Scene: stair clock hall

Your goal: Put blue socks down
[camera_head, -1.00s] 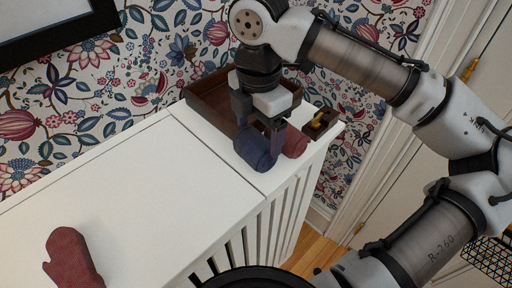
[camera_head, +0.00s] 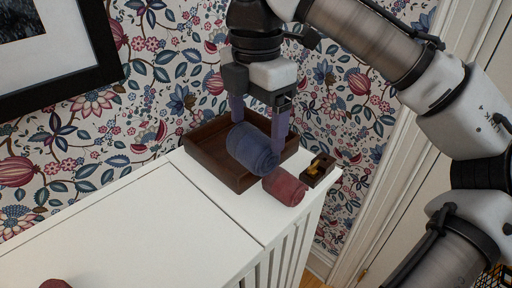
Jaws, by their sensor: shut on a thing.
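The rolled blue socks (camera_head: 252,149) are between the fingers of my gripper (camera_head: 258,140), which is shut on them. They are held up in front of the brown wooden tray (camera_head: 215,170) and cover part of its inside. The tray sits at the back of the white cabinet top, against the wall. A rolled red sock bundle (camera_head: 285,187) lies on the cabinet top just right of the tray's front corner, below and right of the blue socks.
A small dark box (camera_head: 318,171) with a yellow thing in it stands at the cabinet's right end. The white cabinet top (camera_head: 150,225) is largely clear to the left. A red item (camera_head: 56,284) shows at the bottom left edge. A framed picture (camera_head: 50,50) hangs on the wall.

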